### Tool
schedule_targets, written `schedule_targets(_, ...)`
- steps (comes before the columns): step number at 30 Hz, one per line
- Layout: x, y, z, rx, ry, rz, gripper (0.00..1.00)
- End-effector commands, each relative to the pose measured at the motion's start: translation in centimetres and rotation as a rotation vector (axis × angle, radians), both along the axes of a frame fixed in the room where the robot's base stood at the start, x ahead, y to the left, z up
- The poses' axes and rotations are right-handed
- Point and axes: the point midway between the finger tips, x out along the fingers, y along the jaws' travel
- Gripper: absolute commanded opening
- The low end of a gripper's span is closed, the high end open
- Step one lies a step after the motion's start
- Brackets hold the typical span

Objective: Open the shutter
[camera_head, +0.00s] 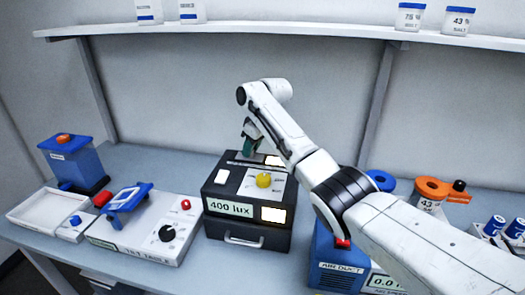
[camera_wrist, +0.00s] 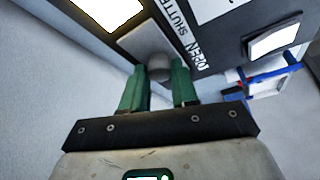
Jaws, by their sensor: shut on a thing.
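The shutter's grey knob (camera_wrist: 160,68) is between the green fingertips of my gripper (camera_wrist: 160,90) in the wrist view, and the gripper is shut on it. The knob joins a grey plate (camera_wrist: 145,42) beside a dark panel with the printed words SHUTTER and OPEN. In the head view the black light box (camera_head: 222,190) labelled 400 lux stands on the bench, with a yellow knob (camera_head: 264,180) and lit windows. My gripper (camera_head: 248,150) reaches down at the back of its top, and the fingertips are mostly hidden there.
A white console (camera_head: 150,228) with a blue clamp-like part stands left of the box. A blue air duct unit (camera_head: 338,262) stands to the right, partly behind my arm. A white shelf (camera_head: 280,30) runs above.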

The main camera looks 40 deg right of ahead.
Motion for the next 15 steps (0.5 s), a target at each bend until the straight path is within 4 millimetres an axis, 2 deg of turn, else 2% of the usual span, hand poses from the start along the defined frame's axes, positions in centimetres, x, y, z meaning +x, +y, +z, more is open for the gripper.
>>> schedule_targets(11,0.24,0.10,-0.04,0.000,0.000,-0.002,0.00)
schedule_targets(12,0.24,0.10,-0.04,0.000,0.000,-0.002,0.31)
schedule_targets(15,0.23,0.10,-0.05,0.000,0.000,-0.002,0.41)
